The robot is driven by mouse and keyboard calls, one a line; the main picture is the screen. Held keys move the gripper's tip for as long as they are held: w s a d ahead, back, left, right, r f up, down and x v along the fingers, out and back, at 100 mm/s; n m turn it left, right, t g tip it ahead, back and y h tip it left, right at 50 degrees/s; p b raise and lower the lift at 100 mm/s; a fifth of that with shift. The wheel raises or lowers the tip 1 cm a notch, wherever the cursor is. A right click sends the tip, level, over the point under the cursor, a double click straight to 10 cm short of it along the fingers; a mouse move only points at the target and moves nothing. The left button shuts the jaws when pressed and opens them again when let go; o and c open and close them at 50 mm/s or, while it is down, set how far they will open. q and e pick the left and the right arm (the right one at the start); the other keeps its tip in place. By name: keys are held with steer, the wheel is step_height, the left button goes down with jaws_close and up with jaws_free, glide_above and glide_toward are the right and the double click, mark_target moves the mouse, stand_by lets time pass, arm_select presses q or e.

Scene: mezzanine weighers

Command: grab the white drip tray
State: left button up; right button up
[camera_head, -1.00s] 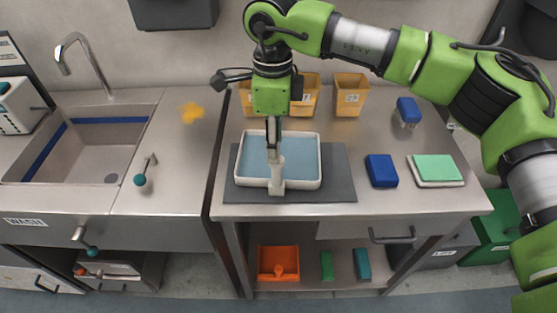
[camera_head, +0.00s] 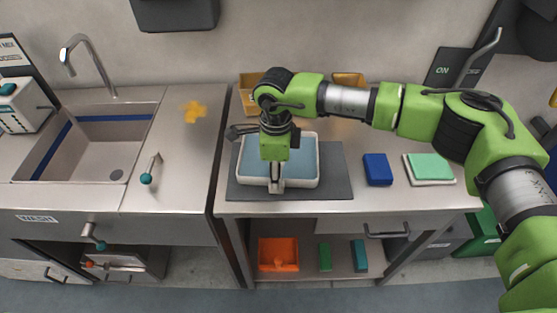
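A white tray (camera_head: 306,183) with a blue-grey inside sits on a dark grey mat (camera_head: 335,185) on the steel bench. My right arm comes in from the right, and its gripper (camera_head: 277,184) points down over the tray's front wall, near the middle. The fingertips are at or just above the front rim. The gripper and wrist hide part of the tray, and I cannot tell whether the fingers are closed on the rim. My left gripper is not in view.
A blue block (camera_head: 378,169) and a green pad on a white base (camera_head: 430,168) lie right of the mat. Yellow bins (camera_head: 249,92) stand behind, partly hidden by my arm. A sink (camera_head: 88,145) is at left. An orange tray (camera_head: 278,254) is on the lower shelf.

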jaws_close()
